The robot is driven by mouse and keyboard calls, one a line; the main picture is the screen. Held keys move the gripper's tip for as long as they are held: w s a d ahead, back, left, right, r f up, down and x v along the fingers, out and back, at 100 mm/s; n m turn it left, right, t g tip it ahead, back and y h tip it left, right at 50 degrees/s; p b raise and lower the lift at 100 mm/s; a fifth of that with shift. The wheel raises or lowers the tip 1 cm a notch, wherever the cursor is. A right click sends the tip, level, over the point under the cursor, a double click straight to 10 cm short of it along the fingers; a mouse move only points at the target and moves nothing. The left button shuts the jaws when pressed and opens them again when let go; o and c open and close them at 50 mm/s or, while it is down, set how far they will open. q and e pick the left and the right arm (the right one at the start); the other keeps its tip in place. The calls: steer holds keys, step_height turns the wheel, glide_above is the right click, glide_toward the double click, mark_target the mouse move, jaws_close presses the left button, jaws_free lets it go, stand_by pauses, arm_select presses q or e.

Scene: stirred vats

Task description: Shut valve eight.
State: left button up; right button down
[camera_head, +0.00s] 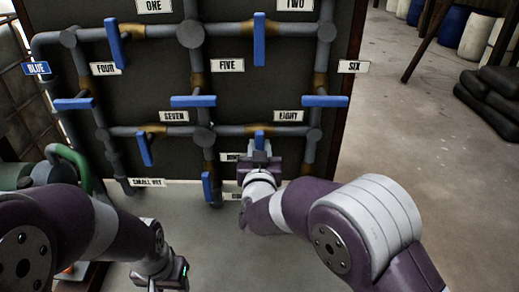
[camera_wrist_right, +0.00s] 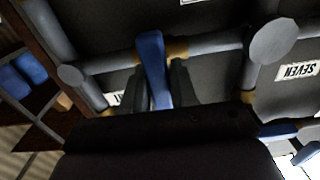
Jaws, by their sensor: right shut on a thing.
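The valve eight handle (camera_head: 260,141) is a blue lever on the horizontal pipe, below and left of the label EIGHT (camera_head: 289,116). It stands roughly upright, crosswise to the pipe. My right gripper (camera_head: 261,152) is at its lower part, which is partly hidden. In the right wrist view the blue lever (camera_wrist_right: 152,58) runs between the two dark fingers of my right gripper (camera_wrist_right: 161,88), crossing the pipe by a brass-coloured collar. The gripper is shut on it. My left gripper (camera_head: 170,279) hangs low at the bottom, away from the pipes; its fingers are not clear.
Other blue levers sit close by: valve seven's (camera_head: 145,149), valve five's (camera_head: 193,101), valve six's (camera_head: 325,101) and a lower one (camera_head: 207,186). The panel's edge is at the right, with open floor (camera_head: 420,120) beyond. Dark sacks (camera_head: 493,92) lie far right.

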steer(key=c, duration=1)
jaws_free()
steer(key=shift+r, duration=0.1)
steer(key=s, duration=1.2)
steer(key=shift+s, duration=0.4)
